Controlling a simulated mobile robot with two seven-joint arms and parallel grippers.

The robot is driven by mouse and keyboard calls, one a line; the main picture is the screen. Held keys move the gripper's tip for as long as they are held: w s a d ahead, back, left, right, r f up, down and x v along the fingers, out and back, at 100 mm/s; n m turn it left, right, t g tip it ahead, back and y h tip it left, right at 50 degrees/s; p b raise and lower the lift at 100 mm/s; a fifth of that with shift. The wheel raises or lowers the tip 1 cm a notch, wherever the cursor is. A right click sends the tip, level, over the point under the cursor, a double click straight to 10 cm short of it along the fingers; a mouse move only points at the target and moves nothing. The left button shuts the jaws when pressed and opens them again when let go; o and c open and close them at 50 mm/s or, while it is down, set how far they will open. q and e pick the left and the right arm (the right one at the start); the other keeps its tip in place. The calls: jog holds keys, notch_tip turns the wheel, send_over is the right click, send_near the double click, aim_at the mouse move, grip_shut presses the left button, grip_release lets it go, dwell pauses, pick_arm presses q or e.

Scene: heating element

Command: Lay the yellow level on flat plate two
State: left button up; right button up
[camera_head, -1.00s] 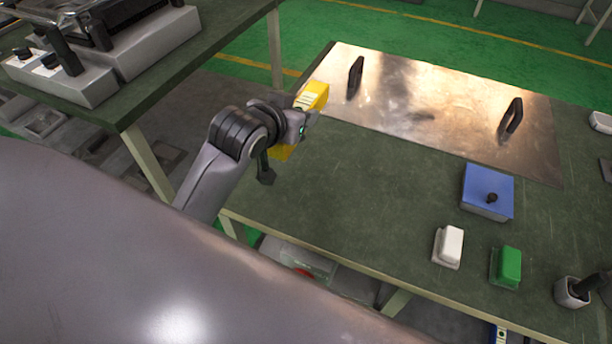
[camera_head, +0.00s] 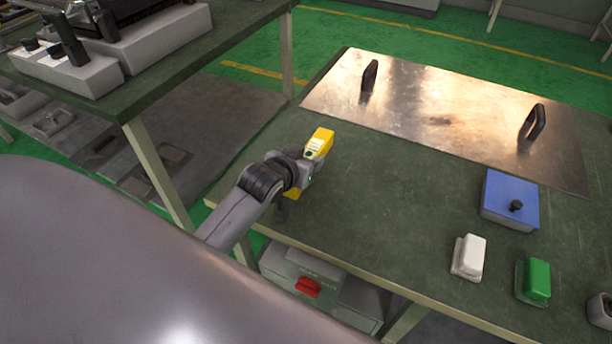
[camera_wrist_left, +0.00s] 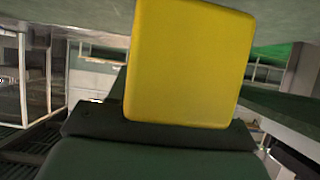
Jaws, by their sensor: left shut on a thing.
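The yellow level (camera_head: 320,143) is in my left gripper (camera_head: 303,172), which is shut on it. It is held near the left edge of the green table, and a second yellow part of it shows below the gripper. In the left wrist view a broad yellow face of the level (camera_wrist_left: 188,62) fills the middle. A flat metal plate (camera_head: 445,110) with two black handles lies at the back of the table, to the right of the level and apart from it. I see no number on it. My right gripper is not in view.
On the right of the table (camera_head: 390,215) are a blue box with a black knob (camera_head: 510,200), a white block (camera_head: 469,257) and a green block (camera_head: 536,281). Another table (camera_head: 165,65) with grey equipment stands at the upper left. The table's middle is clear.

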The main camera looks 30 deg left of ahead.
pick_arm(q)
jog(key=shift+f+b, duration=0.6)
jog(key=shift+f, duration=1.65)
jog(key=shift+f, duration=0.15)
jog(key=o, duration=1.3)
